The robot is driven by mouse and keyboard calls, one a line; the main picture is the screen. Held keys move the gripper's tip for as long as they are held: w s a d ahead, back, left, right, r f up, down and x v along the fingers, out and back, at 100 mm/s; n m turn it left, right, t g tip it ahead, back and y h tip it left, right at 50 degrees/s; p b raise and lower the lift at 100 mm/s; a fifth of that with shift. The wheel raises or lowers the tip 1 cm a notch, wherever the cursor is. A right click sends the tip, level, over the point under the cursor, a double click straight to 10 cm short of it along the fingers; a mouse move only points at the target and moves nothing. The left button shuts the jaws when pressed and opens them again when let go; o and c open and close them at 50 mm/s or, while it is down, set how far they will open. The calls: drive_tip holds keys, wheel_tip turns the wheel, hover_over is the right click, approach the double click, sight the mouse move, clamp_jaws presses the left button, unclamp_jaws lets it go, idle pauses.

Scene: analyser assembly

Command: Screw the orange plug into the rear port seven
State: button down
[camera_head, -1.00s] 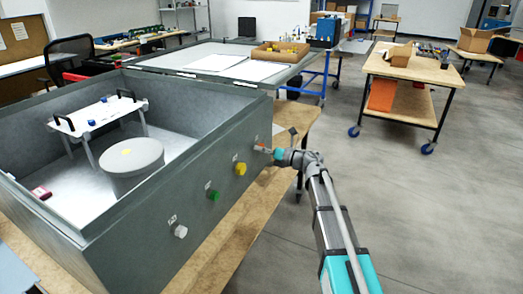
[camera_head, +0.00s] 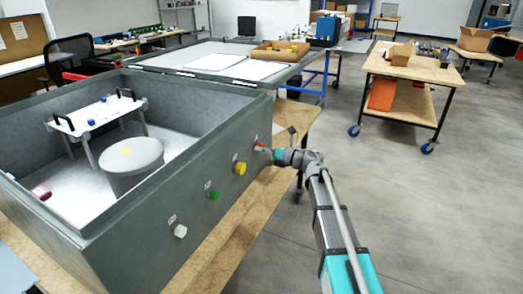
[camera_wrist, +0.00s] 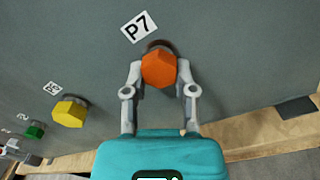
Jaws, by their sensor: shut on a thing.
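The orange plug (camera_wrist: 158,69) is a hex-headed piece between the two fingers of my gripper (camera_wrist: 158,85), which is shut on it. In the wrist view it sits against the grey wall just below the P7 label (camera_wrist: 138,27). A dark round rim of the port (camera_wrist: 161,45) shows behind its upper edge; how deep the plug sits is hidden. In the head view my gripper (camera_head: 268,151) reaches the box's right-hand wall, and only a small bit of orange (camera_head: 259,147) shows.
The grey analyser box (camera_head: 150,240) stands on a wooden bench (camera_head: 235,238). Along the same wall are a yellow plug (camera_head: 240,168), a green plug (camera_head: 213,195) and a white plug (camera_head: 180,231). Open floor (camera_head: 430,220) lies to the right.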

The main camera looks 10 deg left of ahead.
drive_tip(key=m, duration=0.6)
drive_tip(key=shift+s+a+r, duration=0.15)
drive_tip(key=shift+s, duration=0.05)
drive_tip(key=shift+m, duration=0.4)
drive_tip(key=m, duration=0.5)
drive_tip(key=shift+r+t, duration=0.25)
drive_tip(key=shift+t, duration=0.05)
drive_tip(key=shift+c, duration=1.6)
unclamp_jaws()
drive_tip(key=shift+s, duration=0.1)
drive_tip(key=v, duration=0.7)
